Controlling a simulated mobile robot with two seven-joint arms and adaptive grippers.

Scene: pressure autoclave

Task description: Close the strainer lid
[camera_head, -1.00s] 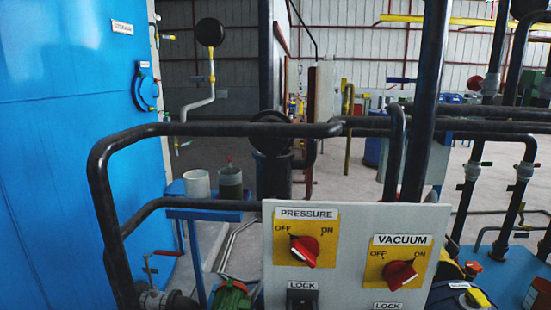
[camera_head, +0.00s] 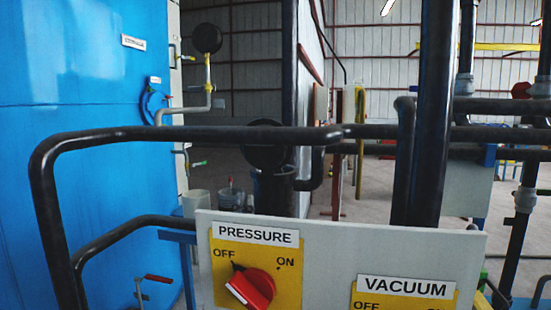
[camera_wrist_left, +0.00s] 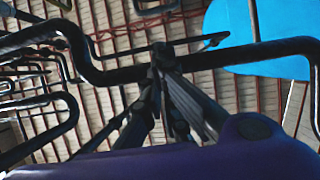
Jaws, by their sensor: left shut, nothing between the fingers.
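A dark upright cylinder (camera_head: 278,192), which looks like the strainer, stands behind the black pipe rail in the head view. A round black piece (camera_head: 265,157) at its top, perhaps the lid, is partly hidden by the rail. I cannot tell how far it is open. My left gripper (camera_wrist_left: 160,52) shows in the left wrist view, with its dark fingers together and nothing between them. It points toward a black pipe and the roof. Neither gripper can be made out in the head view.
A black pipe rail (camera_head: 180,134) and a white panel (camera_head: 340,250) with a red PRESSURE knob (camera_head: 250,288) stand close in front. A blue tank (camera_head: 80,90) fills the left. A thick black post (camera_head: 436,110) rises at right. A light container (camera_head: 195,203) stands behind the rail.

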